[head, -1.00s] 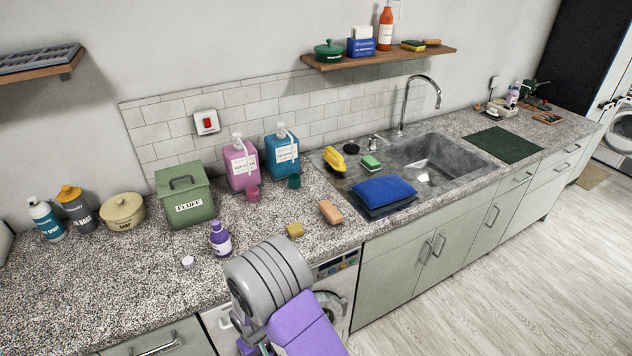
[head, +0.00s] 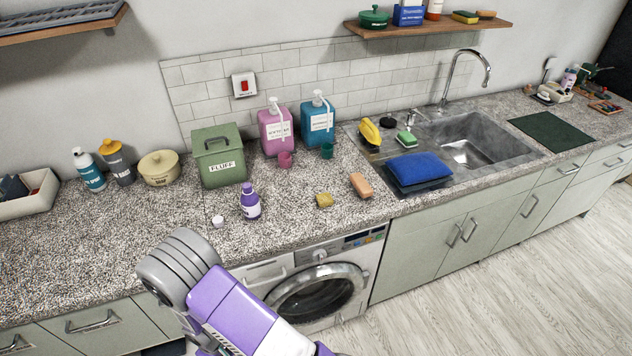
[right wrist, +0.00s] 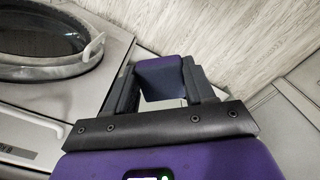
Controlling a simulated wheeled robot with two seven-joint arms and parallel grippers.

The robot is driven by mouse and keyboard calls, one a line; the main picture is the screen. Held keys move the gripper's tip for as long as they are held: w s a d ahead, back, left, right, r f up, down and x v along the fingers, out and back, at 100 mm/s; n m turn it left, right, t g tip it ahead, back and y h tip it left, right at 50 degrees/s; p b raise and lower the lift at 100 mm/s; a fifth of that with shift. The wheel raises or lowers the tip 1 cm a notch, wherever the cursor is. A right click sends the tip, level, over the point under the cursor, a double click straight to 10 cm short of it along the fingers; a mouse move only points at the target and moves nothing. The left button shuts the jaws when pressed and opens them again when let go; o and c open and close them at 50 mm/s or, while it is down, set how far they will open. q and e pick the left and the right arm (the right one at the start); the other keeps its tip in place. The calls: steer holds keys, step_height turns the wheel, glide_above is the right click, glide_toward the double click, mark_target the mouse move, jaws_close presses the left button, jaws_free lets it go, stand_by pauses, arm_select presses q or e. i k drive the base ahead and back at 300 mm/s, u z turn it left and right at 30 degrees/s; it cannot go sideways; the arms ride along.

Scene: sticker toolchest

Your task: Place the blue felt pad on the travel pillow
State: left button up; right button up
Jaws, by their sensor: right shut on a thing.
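My right gripper (right wrist: 165,85) shows in the right wrist view. Its two dark fingers are shut on a blue-violet padded piece (right wrist: 159,72), which looks like the blue felt pad. The pad is over the pale floor, beside the washing machine front. In the head view the forearm of that arm shows at the bottom, and its gripper is out of frame. A plump blue cushion (head: 420,169), which seems to be the travel pillow, lies on a dark slab on the sink's drainboard, well away from the held piece. My left gripper is in neither view.
The washing machine (head: 310,290) sits under the counter; its round door also shows in the right wrist view (right wrist: 45,35). An orange block (head: 361,186), yellow sponge (head: 324,200) and purple bottle (head: 250,202) stand near the counter's front. The tap (head: 462,80) rises behind the sink.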

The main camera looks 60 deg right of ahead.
mark_target(421, 162)
steer(key=u, duration=1.7)
steer(key=k, duration=2.7)
steer(key=z, duration=2.5)
